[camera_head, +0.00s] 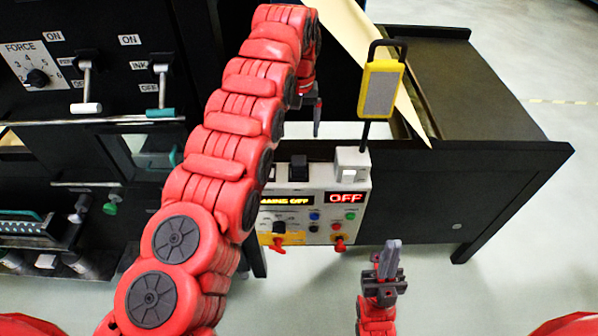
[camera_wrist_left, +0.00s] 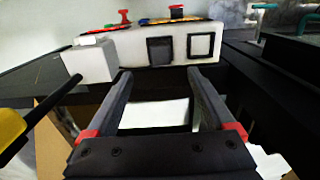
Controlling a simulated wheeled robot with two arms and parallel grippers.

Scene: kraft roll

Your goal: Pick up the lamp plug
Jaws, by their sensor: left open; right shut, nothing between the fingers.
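No part is labelled as the lamp plug. A black block (camera_head: 299,168) stands at the top of the control box (camera_head: 315,208); I cannot tell if it is the plug. In the left wrist view it looks like a dark square (camera_wrist_left: 160,50), beside a black-framed square (camera_wrist_left: 201,46). The yellow and grey lamp (camera_head: 380,90) has a black stem reaching down to a white block (camera_head: 352,159). My left gripper (camera_head: 309,108) is open and empty, above and behind the box; its fingers (camera_wrist_left: 158,75) point towards the box. My right gripper (camera_head: 388,260) is shut and empty, in front.
A black table (camera_head: 480,95) lies to the right, with a tan sheet (camera_head: 365,45) at its left side. The black machine panel (camera_head: 120,85) with levers and a knob stands at left. A pale sheet (camera_wrist_left: 155,113) shows between my left fingers. Bare floor lies in front.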

